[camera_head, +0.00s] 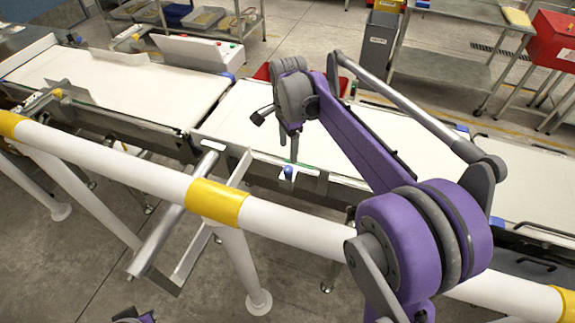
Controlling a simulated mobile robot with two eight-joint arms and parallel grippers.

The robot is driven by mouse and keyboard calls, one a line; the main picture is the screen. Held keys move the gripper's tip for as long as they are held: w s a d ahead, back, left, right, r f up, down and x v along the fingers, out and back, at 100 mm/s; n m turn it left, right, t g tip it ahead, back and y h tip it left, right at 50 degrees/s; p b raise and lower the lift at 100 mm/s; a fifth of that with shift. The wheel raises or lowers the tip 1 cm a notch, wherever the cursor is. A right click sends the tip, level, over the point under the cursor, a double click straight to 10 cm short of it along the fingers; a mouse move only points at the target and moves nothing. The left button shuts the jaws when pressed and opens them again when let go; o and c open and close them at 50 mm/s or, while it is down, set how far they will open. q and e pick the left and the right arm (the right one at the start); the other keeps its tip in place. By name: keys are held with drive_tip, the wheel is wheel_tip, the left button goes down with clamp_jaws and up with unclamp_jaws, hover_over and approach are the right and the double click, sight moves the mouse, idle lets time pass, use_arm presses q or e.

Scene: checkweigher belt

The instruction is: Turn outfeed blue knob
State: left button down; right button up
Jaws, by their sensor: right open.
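The blue knob (288,171) sits on a small white plate on the near side rail of the middle belt. My right gripper (277,135) is open, with one dark finger out to the left and the other pointing down just above the knob. A small gap seems to show between the lower fingertip and the knob, but I cannot tell for sure whether they touch. Nothing shows between the fingers. A small dark and purple part of my left arm (135,315) shows at the bottom edge; its fingers cannot be made out.
A white guard rail with yellow bands (215,202) runs across in front of the belts. A metal bracket (180,225) sticks out toward me left of the knob. The middle white belt (245,115) looks bare. A control box with buttons (195,52) stands behind the left belt.

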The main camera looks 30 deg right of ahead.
sight(288, 168)
wheel_tip(288, 168, down, 8)
drive_tip(key=shift+f, duration=0.1)
idle(0.4)
clamp_jaws()
